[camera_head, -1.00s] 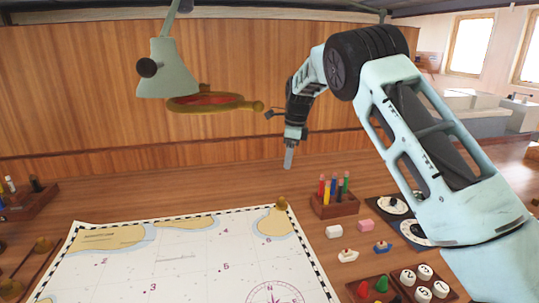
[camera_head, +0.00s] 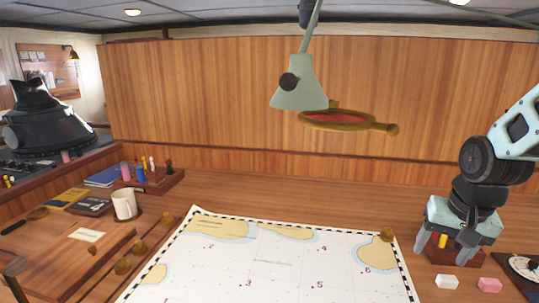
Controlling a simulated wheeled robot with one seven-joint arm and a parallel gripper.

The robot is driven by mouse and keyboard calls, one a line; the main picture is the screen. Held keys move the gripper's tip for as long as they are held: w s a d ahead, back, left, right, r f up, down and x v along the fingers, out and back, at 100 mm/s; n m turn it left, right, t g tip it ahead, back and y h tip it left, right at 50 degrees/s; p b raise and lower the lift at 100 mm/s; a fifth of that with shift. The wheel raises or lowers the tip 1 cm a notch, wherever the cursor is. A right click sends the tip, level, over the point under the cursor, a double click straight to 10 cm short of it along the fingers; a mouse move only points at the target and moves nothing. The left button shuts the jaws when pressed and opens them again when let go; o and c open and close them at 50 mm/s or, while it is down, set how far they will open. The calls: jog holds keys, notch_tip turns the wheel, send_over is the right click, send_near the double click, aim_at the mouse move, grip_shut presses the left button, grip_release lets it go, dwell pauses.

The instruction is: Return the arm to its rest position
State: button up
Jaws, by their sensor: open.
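My arm comes in from the right edge, its dark wrist bent so that my gripper (camera_head: 445,251) points down. The pale gripper body has two grey fingers spread apart, with nothing seen held between them. In the picture it overlaps the wooden pen block (camera_head: 443,258) at the right of the desk. A yellow pen (camera_head: 443,241) shows between the fingers, and the other pens are mostly hidden. I cannot tell whether the fingers touch the block.
The chart (camera_head: 270,268) covers the middle of the desk, with a brass weight (camera_head: 387,234) at its corner. White (camera_head: 447,282) and pink (camera_head: 489,284) blocks lie below my gripper. A lamp (camera_head: 300,85) hangs overhead. A mug (camera_head: 124,204) stands left.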

jog(key=s+a+f+n, duration=0.1)
jog(key=s+n, duration=0.4)
jog(key=s, duration=0.2)
jog(key=s+a+n+g, duration=0.1)
jog(key=s+a+n, duration=0.2)
jog(key=s+a, duration=0.3)
jog(key=s+a+r+n+g, duration=0.1)
jog(key=s+a+n, duration=0.3)
jog(key=s+a, duration=0.3)
jog(key=a, duration=0.5)
jog(key=shift+a+b, duration=0.25)
jog(key=shift+b, duration=0.1)
